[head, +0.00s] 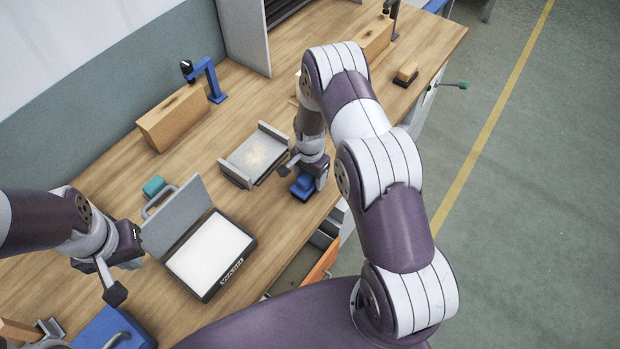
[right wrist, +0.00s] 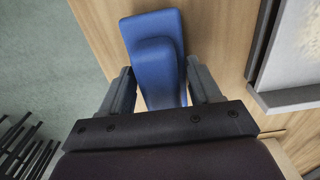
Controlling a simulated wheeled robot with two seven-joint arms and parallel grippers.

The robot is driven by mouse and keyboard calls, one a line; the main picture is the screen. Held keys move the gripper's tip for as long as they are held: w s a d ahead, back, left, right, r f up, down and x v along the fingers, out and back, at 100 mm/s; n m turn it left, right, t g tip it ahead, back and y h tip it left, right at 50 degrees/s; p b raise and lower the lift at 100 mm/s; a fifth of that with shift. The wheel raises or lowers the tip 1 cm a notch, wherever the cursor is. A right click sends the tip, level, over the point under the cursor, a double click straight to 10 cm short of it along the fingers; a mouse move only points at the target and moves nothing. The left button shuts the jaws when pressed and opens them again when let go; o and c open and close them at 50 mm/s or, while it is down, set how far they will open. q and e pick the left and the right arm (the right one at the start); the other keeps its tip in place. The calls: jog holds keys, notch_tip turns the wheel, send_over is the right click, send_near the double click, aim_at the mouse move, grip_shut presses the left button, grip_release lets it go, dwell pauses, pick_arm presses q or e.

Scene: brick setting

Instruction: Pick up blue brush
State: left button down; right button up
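The blue brush (head: 302,186) lies on the wooden table near its front edge, right of the middle. My right gripper (head: 304,175) is directly above it, pointing down. In the right wrist view the brush (right wrist: 152,45) lies between the two fingers (right wrist: 161,88), with one finger on each side of its handle. The fingers look open, with a slim gap on the left; contact on the right is unclear. My left gripper (head: 122,268) is open and empty, over the table at the left, beside the open case.
A grey tray (head: 238,175) with pale dust stands just left of the brush. The open case (head: 238,275) lies nearer. A wooden block (head: 172,118), teal item (head: 154,186) and blue toolbox (head: 100,333) are further left. A wooden brush (head: 406,73) lies at the far right.

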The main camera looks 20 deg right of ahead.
jog(key=c, duration=0.6)
jog(key=shift+w+r, duration=0.1)
jog(key=shift+r, duration=0.3)
jog(key=r, duration=0.1)
jog(key=s+r+b, duration=0.1)
jog(key=r+b, duration=0.1)
jog(key=r, duration=0.1)
jog(key=shift+s+d, duration=0.15)
jog(key=shift+s, duration=0.1)
jog(key=s+d+r+b, duration=0.1)
jog(key=s+r, duration=0.1)
jog(key=s, duration=0.1)
jog(key=s+r, duration=0.2)
jog(key=s, duration=0.1)
jog(key=s+d+r+b, duration=0.1)
jog(key=s+r, duration=0.1)
jog(key=s, duration=0.2)
jog(key=shift+d+r+b, duration=0.15)
jog(key=shift+d+b, duration=0.15)
jog(key=shift+d, duration=0.05)
